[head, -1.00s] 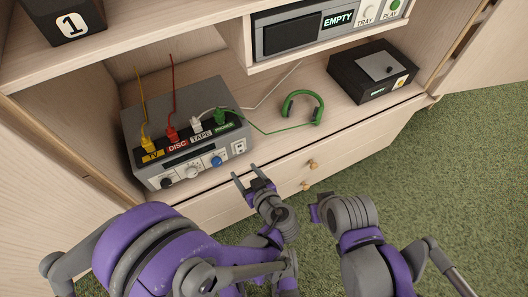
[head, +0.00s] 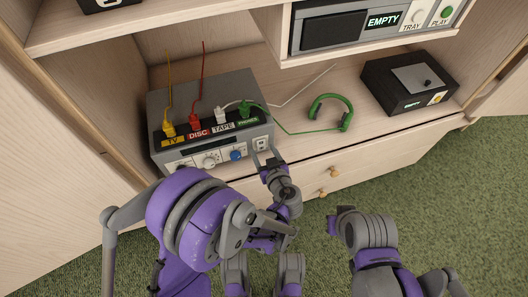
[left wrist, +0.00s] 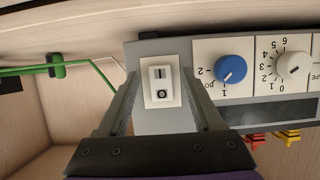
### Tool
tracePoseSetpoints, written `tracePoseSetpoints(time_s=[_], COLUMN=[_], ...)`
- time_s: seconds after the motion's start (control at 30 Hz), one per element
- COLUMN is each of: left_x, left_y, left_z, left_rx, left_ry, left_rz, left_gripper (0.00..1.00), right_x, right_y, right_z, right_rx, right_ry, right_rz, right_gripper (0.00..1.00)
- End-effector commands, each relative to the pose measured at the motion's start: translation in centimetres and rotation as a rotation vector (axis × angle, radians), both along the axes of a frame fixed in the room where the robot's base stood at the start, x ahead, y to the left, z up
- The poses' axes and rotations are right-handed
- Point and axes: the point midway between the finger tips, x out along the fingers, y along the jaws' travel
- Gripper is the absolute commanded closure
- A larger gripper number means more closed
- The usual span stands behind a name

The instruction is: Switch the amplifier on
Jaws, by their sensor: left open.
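The grey amplifier (head: 203,95) stands on the cabinet shelf with coloured plugs along its top front edge. Its white rocker switch (head: 261,143) is at the right end of the front panel. In the left wrist view, which is upside down, the switch (left wrist: 161,86) shows I and O marks; I cannot tell which side is pressed in. My left gripper (head: 267,157) is open and empty, right in front of the switch. In the wrist view its fingers stand on either side of the switch plate; contact is unclear. My right arm's end (head: 342,218) is low over the carpet, its fingers not clear.
A blue knob (left wrist: 234,70) and a white knob (left wrist: 292,66) are beside the switch. Green headphones (head: 331,110) and a black box (head: 408,82) sit on the shelf to the right. A player (head: 335,30) is above. Drawers with wooden knobs are below.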

Motion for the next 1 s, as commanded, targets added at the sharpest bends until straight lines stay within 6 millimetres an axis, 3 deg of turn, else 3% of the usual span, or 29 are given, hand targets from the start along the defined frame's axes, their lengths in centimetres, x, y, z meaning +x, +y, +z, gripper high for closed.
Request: tracePoseSetpoints(time_s=[0.23, 0.63, 0.83, 1.0], left_x=[0.1, 0.1, 0.1, 0.2], left_y=[0.0, 0.0, 0.0, 0.1], left_z=[0.0, 0.0, -0.2, -1.0], left_rx=[0.0, 0.0, 0.003, 0.037], left_ry=[0.0, 0.0, -0.01, -0.105], left_rz=[0.0, 0.0, 0.001, 0.002], left_gripper=[0.32, 1.0, 1.0, 1.0], right_x=[0.0, 0.0, 0.0, 0.3], right_y=[0.0, 0.0, 0.0, 0.0], right_z=[0.0, 0.0, -0.3, -2.3], right_rx=[0.0, 0.0, 0.0, 0.0], right_ry=[0.0, 0.0, 0.001, 0.007], right_rz=[0.0, 0.0, 0.0, 0.0], right_gripper=[1.0, 1.0, 1.0, 1.0])
